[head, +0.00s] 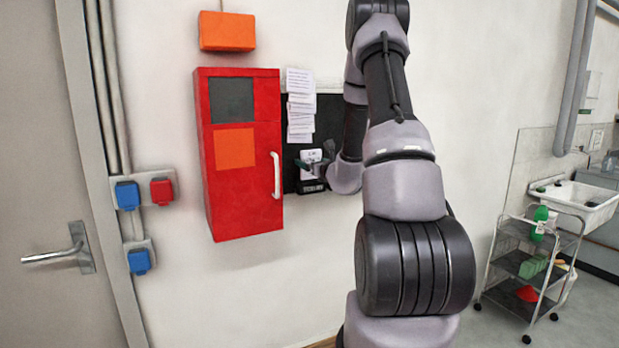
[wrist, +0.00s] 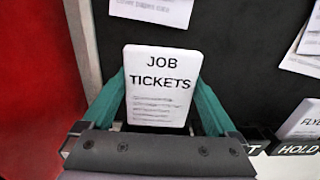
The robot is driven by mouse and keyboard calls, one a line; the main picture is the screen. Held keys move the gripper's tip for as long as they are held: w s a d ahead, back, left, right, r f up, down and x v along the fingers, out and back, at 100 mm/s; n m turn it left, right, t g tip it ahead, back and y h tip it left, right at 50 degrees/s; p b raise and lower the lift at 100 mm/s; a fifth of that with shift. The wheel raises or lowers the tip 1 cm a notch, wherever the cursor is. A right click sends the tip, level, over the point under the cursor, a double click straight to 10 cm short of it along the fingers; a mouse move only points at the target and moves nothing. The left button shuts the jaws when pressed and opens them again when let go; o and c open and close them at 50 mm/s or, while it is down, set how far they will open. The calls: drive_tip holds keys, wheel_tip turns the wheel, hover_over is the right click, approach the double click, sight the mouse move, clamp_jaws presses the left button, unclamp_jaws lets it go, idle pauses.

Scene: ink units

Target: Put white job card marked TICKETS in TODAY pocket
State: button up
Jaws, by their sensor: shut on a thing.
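The white job card (wrist: 160,88), printed JOB TICKETS, stands between the two green fingers of my gripper (wrist: 160,95) in the wrist view. My gripper is shut on it. In the head view the card (head: 311,155) shows small and pale against the dark board, with my gripper (head: 317,164) in front of it. A black pocket (head: 311,187) with an unreadable label is just below. I cannot tell whether the card's lower end is inside a pocket; my gripper hides it. No TODAY label is readable.
A pocket labelled HOLD (wrist: 298,149) with a white card is at the right in the wrist view. White papers (head: 300,105) hang above on the dark board (wrist: 240,60). A red cabinet (head: 240,150) with a white handle stands close on the left.

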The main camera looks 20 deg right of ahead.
drive_tip(key=shift+f, duration=2.1)
drive_tip(key=o, duration=1)
drive_tip(key=shift+f, duration=0.15)
drive_tip(key=shift+s+r, duration=0.15)
drive_tip(key=shift+r, duration=0.05)
drive_tip(key=s, duration=1.1)
drive_tip(key=shift+s+d, duration=0.25)
drive_tip(key=shift+s, duration=0.15)
